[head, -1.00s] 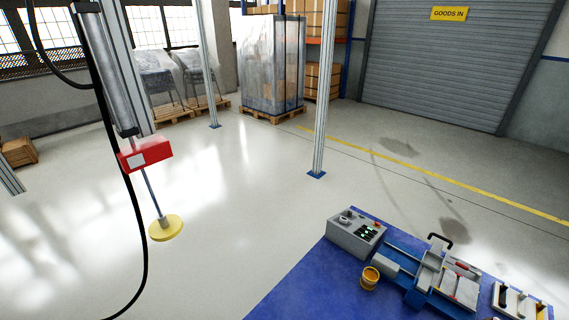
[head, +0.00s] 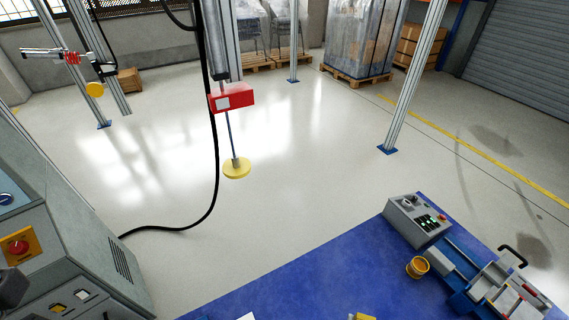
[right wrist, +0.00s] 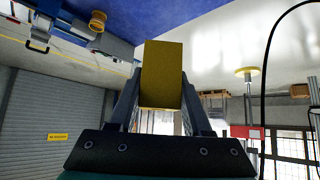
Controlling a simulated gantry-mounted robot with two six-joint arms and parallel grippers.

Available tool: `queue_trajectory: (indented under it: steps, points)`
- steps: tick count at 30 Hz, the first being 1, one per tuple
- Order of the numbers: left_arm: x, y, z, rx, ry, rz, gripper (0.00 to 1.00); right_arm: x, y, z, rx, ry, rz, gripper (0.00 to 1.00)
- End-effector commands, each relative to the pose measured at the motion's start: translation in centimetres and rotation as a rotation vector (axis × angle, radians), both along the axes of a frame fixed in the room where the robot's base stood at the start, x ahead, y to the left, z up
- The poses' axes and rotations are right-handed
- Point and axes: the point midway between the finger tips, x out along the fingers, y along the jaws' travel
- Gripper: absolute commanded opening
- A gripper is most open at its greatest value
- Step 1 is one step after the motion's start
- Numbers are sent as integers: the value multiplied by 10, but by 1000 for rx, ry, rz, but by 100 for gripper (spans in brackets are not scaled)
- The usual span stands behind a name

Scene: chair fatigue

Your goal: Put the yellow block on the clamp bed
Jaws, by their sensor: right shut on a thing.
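The yellow block (right wrist: 162,75) is between the two fingers of my right gripper (right wrist: 163,100) in the right wrist view. The gripper is shut on it and holds it up in the air. The clamp bed (head: 502,290) is a grey and blue fixture on the blue bench at the lower right of the head view, partly cut off by the edge. Blue and grey bench equipment also shows upside down at the upper left of the right wrist view. A small yellow patch shows at the bottom edge of the head view; I cannot tell what it is. My left gripper is not in view.
A grey control box (head: 418,220) and an orange-yellow cup (head: 417,267) stand on the blue bench top (head: 320,285), left of the clamp bed. A grey cabinet (head: 75,250) is at the lower left. A rod with a yellow disc (head: 236,168) hangs beyond the bench.

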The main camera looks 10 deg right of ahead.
Motion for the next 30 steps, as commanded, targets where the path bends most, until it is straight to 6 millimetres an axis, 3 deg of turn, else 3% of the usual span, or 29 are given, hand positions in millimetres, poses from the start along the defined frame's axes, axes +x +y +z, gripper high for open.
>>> queue_trajectory:
  steps: [1,8,24,30]
  points:
    - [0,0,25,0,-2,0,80,3,2,25,2,-5,-13,0]
    - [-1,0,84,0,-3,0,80,4,2,75,8,6,-71,0]
    - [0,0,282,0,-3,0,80,4,2,245,11,14,-277,0]
    - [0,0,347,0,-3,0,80,4,2,303,5,5,-350,0]
